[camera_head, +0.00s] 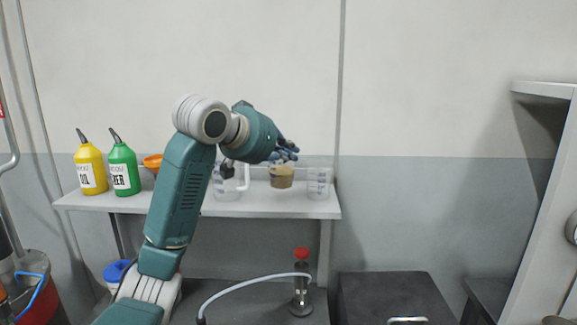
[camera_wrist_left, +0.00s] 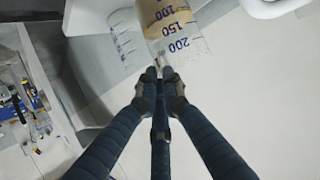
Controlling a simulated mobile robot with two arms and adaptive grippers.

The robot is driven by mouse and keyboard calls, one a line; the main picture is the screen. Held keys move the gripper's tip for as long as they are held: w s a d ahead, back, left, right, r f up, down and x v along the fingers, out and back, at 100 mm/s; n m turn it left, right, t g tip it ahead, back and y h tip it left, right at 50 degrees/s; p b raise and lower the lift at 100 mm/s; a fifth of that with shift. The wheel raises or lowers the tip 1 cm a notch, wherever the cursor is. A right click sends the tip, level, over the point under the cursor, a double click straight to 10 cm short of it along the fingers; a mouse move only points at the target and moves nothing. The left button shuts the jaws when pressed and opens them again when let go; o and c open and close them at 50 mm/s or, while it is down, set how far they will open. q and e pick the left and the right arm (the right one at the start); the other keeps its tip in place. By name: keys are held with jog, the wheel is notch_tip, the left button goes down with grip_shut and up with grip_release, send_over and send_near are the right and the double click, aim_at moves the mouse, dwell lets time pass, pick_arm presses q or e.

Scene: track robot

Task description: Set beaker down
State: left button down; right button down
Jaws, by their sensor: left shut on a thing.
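A clear beaker with brown contents (camera_head: 281,178) is at the white shelf (camera_head: 262,211) in the head view. My left gripper (camera_head: 287,152) is at the beaker's top, its fingers shut on the rim. In the left wrist view the beaker (camera_wrist_left: 180,42) shows blue marks, including 100, 150 and 200, and the fingertips of my left gripper (camera_wrist_left: 160,80) meet at its edge. The beaker looks about upright in the head view. I cannot tell whether its base touches the shelf. My right gripper is not in view.
A clear jug (camera_head: 230,185) stands left of the beaker and an empty clear beaker (camera_head: 318,183) stands close on its right. Yellow (camera_head: 90,168) and green (camera_head: 123,170) bottles and an orange funnel (camera_head: 153,161) are farther left. The shelf's front strip is bare.

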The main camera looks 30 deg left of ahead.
aim_at(281, 169)
pick_arm(q)
notch_tip(281, 169, down, 3)
jog(key=shift+f, duration=0.2)
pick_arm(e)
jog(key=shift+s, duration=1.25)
pick_arm(q)
jog(key=shift+f, duration=0.15)
jog(key=c, duration=1.9)
grip_release()
jog(key=shift+c, duration=0.2)
jog(key=shift+o, duration=0.2)
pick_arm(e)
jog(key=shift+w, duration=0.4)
